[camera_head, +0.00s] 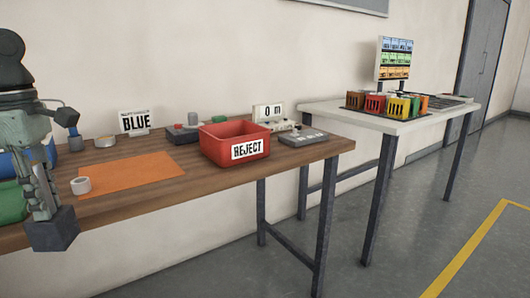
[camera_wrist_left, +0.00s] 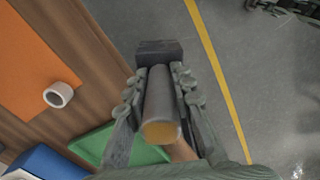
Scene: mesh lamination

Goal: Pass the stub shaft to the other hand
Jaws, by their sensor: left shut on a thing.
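My left gripper (camera_head: 46,207) hangs at the left of the head view, in front of the table edge, pointing down. It is shut on the stub shaft, a dark grey cylinder with a square block at its end (camera_head: 52,236). In the left wrist view the shaft (camera_wrist_left: 158,98) lies between the two fingers, with the block beyond the fingertips and an orange-brown end face towards the camera. A grey-green jointed part at the top right of the left wrist view looks like my right gripper (camera_wrist_left: 283,8); it is cut off, and its jaws cannot be read.
The wooden table (camera_head: 225,182) holds an orange mat (camera_head: 132,177), a white ring (camera_head: 81,185), a red REJECT bin (camera_head: 218,148), and green (camera_head: 12,203) and blue bins at the left. A white table (camera_head: 335,112) stands behind right. Open floor lies in front.

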